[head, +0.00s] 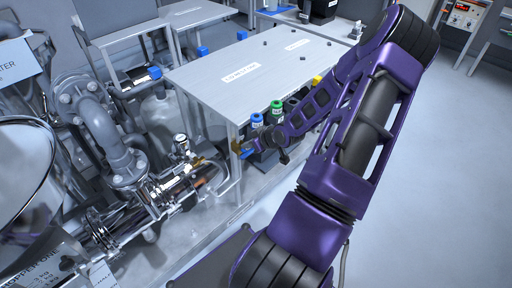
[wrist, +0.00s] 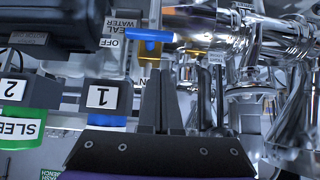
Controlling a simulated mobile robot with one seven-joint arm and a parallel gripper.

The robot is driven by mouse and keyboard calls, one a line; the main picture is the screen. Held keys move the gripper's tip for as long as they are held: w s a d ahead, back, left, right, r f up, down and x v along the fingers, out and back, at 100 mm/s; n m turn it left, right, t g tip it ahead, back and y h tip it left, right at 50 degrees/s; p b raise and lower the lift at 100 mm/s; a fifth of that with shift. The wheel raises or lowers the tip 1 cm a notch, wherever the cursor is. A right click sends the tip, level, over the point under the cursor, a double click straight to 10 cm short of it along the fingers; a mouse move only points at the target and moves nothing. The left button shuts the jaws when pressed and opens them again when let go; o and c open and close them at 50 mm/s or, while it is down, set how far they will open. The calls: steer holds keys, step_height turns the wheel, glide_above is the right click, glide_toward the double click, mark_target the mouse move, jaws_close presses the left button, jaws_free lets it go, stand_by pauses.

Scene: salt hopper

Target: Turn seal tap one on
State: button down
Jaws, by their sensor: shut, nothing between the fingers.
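The seal tap has a blue lever handle (wrist: 148,34), lying level across the top of the wrist view over a brass-coloured body. A white label (wrist: 118,32), upside down in that view, reads "WATER" and "OFF" beside the handle. In the head view the blue handle (head: 246,154) shows small at the table's near corner, partly hidden by my gripper. My gripper (wrist: 160,75) is shut and empty. Its fingertips are just below the handle in the wrist view, with a small gap in the picture; I cannot tell the depth.
Shiny metal pipework (wrist: 205,22) crowds the right. In the head view a grey-topped table (head: 245,70) stands behind my gripper; the floor at right is clear.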

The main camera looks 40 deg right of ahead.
mark_target(248, 153)
steer(key=shift+w+f+b, duration=0.15)
steer(key=shift+f+b, duration=0.35)
steer(key=shift+f, duration=1.65)
